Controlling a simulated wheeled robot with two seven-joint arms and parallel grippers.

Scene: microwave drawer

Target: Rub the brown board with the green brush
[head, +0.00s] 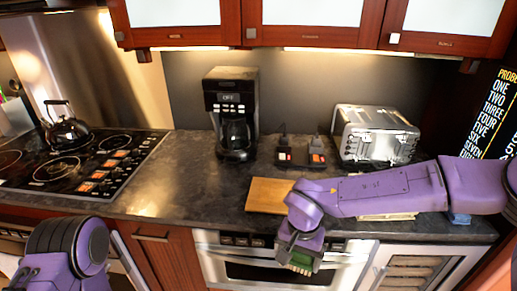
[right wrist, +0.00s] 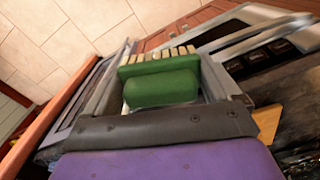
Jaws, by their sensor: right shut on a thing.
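The brown board (head: 265,196) lies flat on the dark counter near its front edge, left of my right forearm; my arm hides its right part. A corner of the board (right wrist: 267,122) also shows in the right wrist view. My right gripper (head: 300,256) is in front of the counter edge, to the right of and nearer than the board. It is shut on the green brush (right wrist: 162,84), whose pale bristles point away from the palm. The brush is apart from the board. My left arm shows at the lower left; its gripper is out of view.
A coffee maker (head: 233,112) and a toaster (head: 375,135) stand at the back of the counter. A kettle (head: 66,129) stands on the stove (head: 75,165). Bare counter (head: 195,180) lies left of the board. An oven (head: 235,262) is below.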

